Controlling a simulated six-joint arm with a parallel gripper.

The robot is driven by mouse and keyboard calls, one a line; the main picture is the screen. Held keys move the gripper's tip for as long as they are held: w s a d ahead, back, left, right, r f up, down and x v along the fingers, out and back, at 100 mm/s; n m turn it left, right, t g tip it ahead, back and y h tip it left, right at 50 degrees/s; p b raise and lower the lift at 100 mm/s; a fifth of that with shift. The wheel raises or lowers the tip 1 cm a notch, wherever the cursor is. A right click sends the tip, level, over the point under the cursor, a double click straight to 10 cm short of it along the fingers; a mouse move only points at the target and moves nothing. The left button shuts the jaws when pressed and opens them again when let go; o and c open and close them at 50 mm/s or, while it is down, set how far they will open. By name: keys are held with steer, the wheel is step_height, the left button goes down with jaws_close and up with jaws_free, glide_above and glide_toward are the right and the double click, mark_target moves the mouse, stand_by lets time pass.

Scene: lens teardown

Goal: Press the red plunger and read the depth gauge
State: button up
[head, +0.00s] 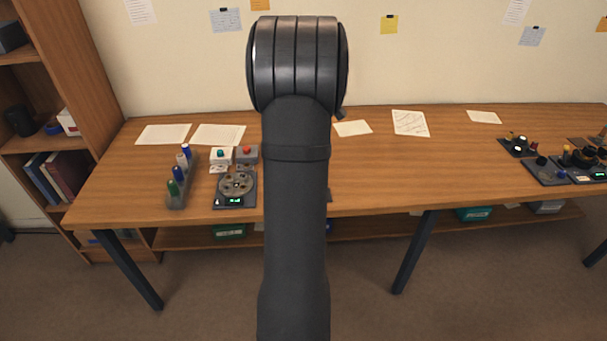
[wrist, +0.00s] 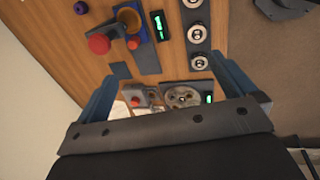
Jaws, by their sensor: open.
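In the wrist view, a large red round cap (wrist: 98,44) sits beside a blue fixture with a brown ring (wrist: 130,19). A smaller red knob (wrist: 134,43) is at the fixture's edge. I cannot tell which red part is the plunger. Next to the fixture is a dark strip with a green display (wrist: 158,26), perhaps the depth gauge; its reading is too small to make out. My gripper (wrist: 163,68) is open and empty, its blue fingers apart above the table. In the head view my arm hides the fixture and gripper.
A round dial plate (head: 236,185) with a green display stands left of my arm. Beside it are a teal-button box (head: 220,156), a red-button box (head: 247,154) and a rack of coloured bottles (head: 177,184). Several devices (head: 548,170) stand far right. The table's right middle is clear.

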steer(key=shift+r, duration=0.2)
steer(key=shift+c, duration=0.4)
